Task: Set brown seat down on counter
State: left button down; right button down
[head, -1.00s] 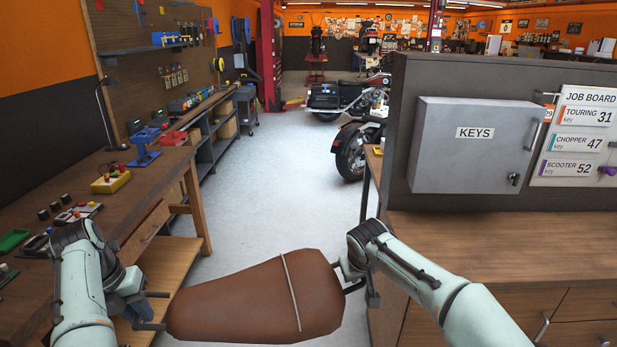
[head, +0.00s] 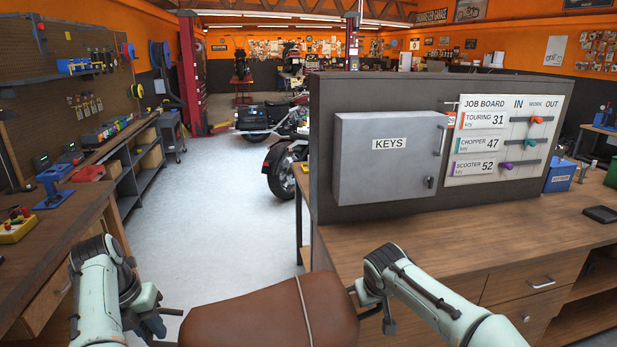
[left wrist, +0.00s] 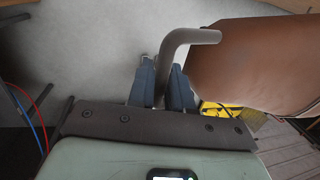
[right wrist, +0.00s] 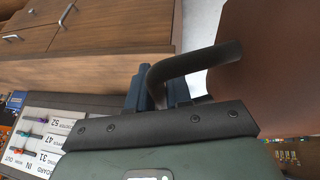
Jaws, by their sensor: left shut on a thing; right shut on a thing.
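The brown seat (head: 270,318) hangs between my two arms at the bottom of the head view, level, above the floor in front of the counter (head: 420,240). It has a light strap across it and a bent metal bar at each end. My left gripper (left wrist: 163,85) is shut on the grey bar at the seat's left end. My right gripper (right wrist: 157,88) is shut on the dark bar at its right end. The seat also shows in the left wrist view (left wrist: 270,65) and the right wrist view (right wrist: 270,70). Its lower edge is cut off in the head view.
A grey key cabinet (head: 388,160) and a job board (head: 503,140) stand along the counter's back. A small black item (head: 600,214) lies at its right. The counter's front top is clear. A wooden workbench (head: 60,235) stands left; motorcycles (head: 285,165) stand beyond the aisle.

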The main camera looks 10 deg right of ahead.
aim_at(521, 233)
jog(key=l, duration=1.35)
jog(key=i+l, duration=0.15)
jog(key=l, duration=2.6)
jog(key=i, duration=0.05)
